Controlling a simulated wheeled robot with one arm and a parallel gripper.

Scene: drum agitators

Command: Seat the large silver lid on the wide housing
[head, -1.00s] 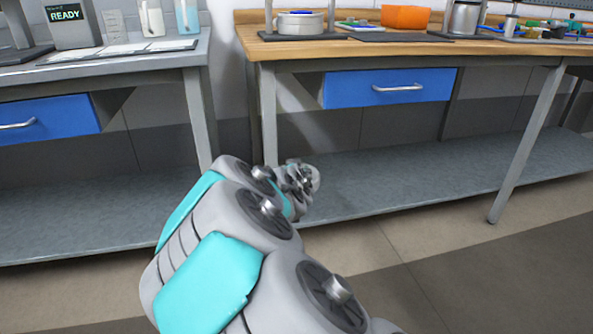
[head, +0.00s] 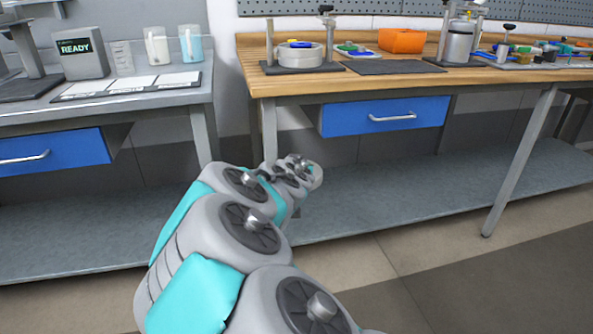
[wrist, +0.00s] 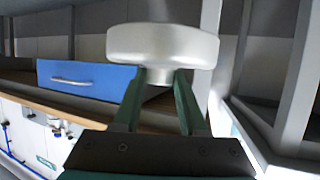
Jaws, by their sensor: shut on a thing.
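The large silver lid (wrist: 162,45) is a thick, smooth, pale metal disc in the wrist view. My gripper (wrist: 160,77) is shut on a short stub under the lid and holds it in the air. In the head view my arm points away from me, low in front of the wooden bench, and hides its fingers. A low, wide, round grey housing (head: 296,56) stands on a dark base at the left end of the wooden bench top, between posts. My gripper is apart from it.
The wooden bench (head: 262,86) also bears an orange bin (head: 402,41), a dark mat (head: 402,67) and a tall silver cylinder (head: 459,44) in a stand. A blue drawer (head: 350,119) sits under its edge. A grey bench (head: 130,102) stands at left.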

